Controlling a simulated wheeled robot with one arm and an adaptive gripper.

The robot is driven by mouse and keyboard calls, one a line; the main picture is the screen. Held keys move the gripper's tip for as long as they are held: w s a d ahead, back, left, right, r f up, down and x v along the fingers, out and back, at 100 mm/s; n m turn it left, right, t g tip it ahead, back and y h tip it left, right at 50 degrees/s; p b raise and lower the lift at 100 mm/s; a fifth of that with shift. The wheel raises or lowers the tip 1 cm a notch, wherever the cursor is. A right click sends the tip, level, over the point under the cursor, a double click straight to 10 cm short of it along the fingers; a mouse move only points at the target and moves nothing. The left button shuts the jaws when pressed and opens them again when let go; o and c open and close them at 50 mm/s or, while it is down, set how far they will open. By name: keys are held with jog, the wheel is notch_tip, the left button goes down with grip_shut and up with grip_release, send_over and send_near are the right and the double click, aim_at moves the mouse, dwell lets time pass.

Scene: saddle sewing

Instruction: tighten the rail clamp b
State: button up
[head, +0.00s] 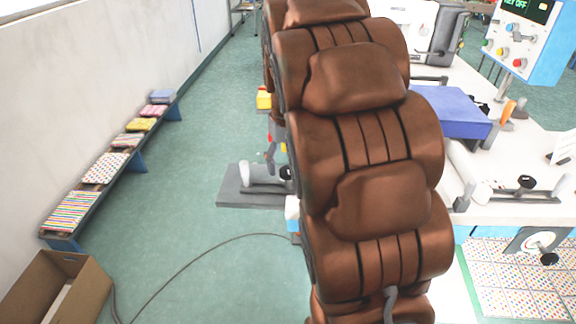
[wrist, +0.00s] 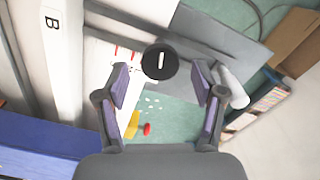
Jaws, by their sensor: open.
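In the wrist view, a round black knob (wrist: 159,62) with a white line across its face lies between the tips of my gripper (wrist: 160,76). The line runs nearly up and down in the picture. My gripper is open, with one purple-padded finger on each side of the knob and a gap on both sides. A white strip marked B (wrist: 58,60) is left of the knob. The clamp body under the knob is hard to make out. In the head view, the brown padded leather column hides most of the work area, and I cannot make out my gripper there.
A yellow part with a red knob (wrist: 146,129) shows below the black knob. A blue block (head: 450,112) lies on the white table (head: 520,145) at right. A low bench (head: 65,241) with folded cloths and an open cardboard box (head: 85,283) are at left.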

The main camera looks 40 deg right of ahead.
jog(key=shift+f, duration=0.75)
jog(key=c, duration=1.1)
